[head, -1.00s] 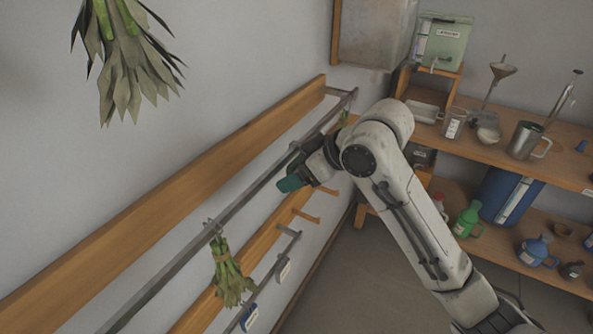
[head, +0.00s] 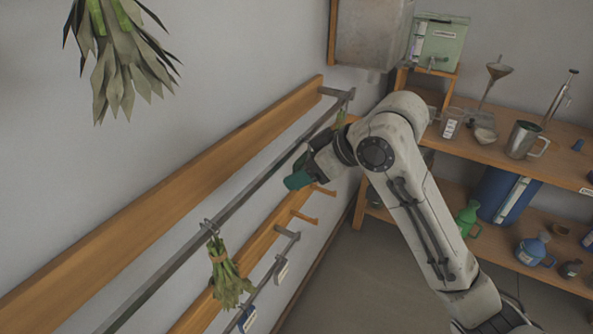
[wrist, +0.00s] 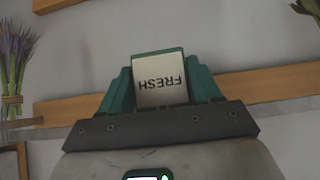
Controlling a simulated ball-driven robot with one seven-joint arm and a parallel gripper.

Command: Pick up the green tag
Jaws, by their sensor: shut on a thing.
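The green tag (wrist: 160,80) has a pale face with the word FRESH, upside down in the wrist view, and a green rim. My gripper (wrist: 160,88) has teal fingers, one on each side of the tag, and is shut on it. In the head view my gripper (head: 298,180) is in front of the wall rails, left of my arm. I cannot make out the tag there.
A lower metal rail holds a whitish tag (head: 281,270) and a blue tag (head: 247,318). A herb bundle (head: 228,278) hangs from the upper rail (head: 165,267). Wooden pegs (head: 304,217) stick out below my gripper. Shelves (head: 500,155) with a mug and bottles stand at right.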

